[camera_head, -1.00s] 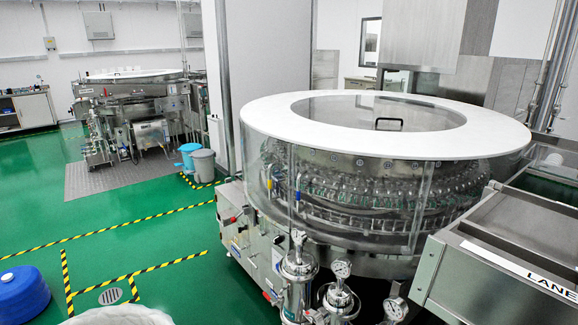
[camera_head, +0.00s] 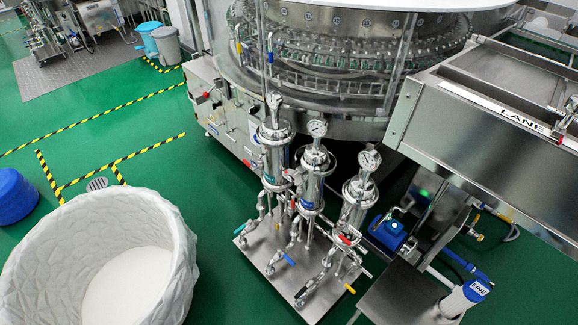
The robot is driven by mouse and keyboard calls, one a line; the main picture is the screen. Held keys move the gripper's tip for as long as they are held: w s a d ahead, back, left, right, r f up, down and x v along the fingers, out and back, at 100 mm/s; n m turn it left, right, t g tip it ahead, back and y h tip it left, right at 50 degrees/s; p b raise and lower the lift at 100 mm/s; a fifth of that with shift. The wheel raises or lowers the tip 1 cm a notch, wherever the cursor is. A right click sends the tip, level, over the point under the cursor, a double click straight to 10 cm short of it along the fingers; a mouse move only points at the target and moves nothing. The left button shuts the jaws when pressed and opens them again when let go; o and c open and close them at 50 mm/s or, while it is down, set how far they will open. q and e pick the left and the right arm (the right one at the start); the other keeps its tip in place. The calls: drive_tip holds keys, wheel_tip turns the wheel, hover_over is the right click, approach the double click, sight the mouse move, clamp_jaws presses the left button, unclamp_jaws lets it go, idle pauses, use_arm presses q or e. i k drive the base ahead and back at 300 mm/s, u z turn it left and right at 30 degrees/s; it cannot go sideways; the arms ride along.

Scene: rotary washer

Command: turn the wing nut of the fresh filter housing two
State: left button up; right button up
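Three upright steel filter housings stand in a slanting row on a metal base plate (camera_head: 262,255): a left one (camera_head: 275,160), a middle one (camera_head: 312,180) and a right one (camera_head: 357,200). The right one also has a round gauge (camera_head: 369,160). I cannot read the labels, so I cannot tell which is fresh housing two. The wing nuts are too small to make out surely. Neither of my grippers is in view.
The washer (camera_head: 290,60) stands behind the housings. A steel lane conveyor (camera_head: 490,130) reaches in from the right. A blue pump (camera_head: 390,232) stands right of the housings. A large white-lined bin (camera_head: 60,255) is at lower left, with a blue drum (camera_head: 14,196) beyond it. Green floor lies between.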

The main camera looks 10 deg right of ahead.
sight(295, 175)
drive_tip(key=z, duration=0.55)
drive_tip(key=k, duration=1.3)
drive_tip(key=u, duration=0.35)
drive_tip(key=i, duration=0.75)
drive_tip(key=u, duration=0.75)
drive_tip(key=i, duration=0.45)
drive_tip(key=z, duration=0.05)
